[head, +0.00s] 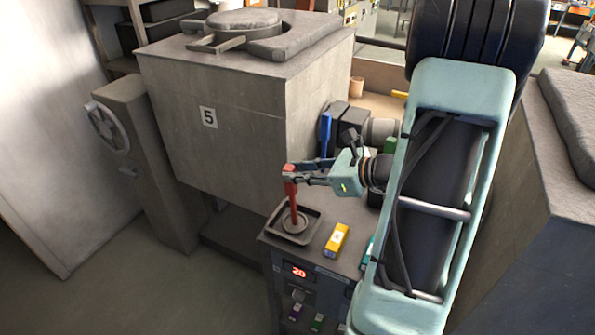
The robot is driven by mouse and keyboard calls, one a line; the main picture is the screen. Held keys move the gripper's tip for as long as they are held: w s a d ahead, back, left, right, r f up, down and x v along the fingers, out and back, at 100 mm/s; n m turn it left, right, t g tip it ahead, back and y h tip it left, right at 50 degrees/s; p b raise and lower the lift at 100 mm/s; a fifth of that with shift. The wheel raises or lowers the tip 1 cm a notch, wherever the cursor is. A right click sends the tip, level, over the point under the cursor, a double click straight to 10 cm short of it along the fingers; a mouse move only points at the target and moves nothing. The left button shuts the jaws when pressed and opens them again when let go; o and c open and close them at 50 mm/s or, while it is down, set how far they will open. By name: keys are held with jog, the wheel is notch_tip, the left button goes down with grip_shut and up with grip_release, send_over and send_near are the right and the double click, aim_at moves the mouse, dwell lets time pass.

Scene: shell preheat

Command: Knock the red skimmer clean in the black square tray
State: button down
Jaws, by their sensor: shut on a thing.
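The red skimmer (293,203) hangs roughly upright, its handle at the top and its round lower end down at the tray. My gripper (289,175) is shut on the top of the red handle, above the tray. The black square tray (313,238) sits on the near left corner of the cabinet top. The skimmer's lower end is inside the tray's outline. I cannot tell whether it touches the tray floor. A round grey disc shape (295,223) shows around the skimmer's foot in the tray.
A yellow block (337,240) lies right of the tray. The cabinet front has a red "20" display (299,271). A large grey furnace (240,120) marked 5 stands behind left. Dark and blue items (326,132) crowd behind my gripper. My arm covers the right side.

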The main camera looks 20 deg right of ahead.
jog(key=shift+r, duration=0.15)
notch_tip(320, 180, up, 9)
jog(key=p, duration=0.6)
jog(key=shift+p, duration=0.35)
dwell(0.4)
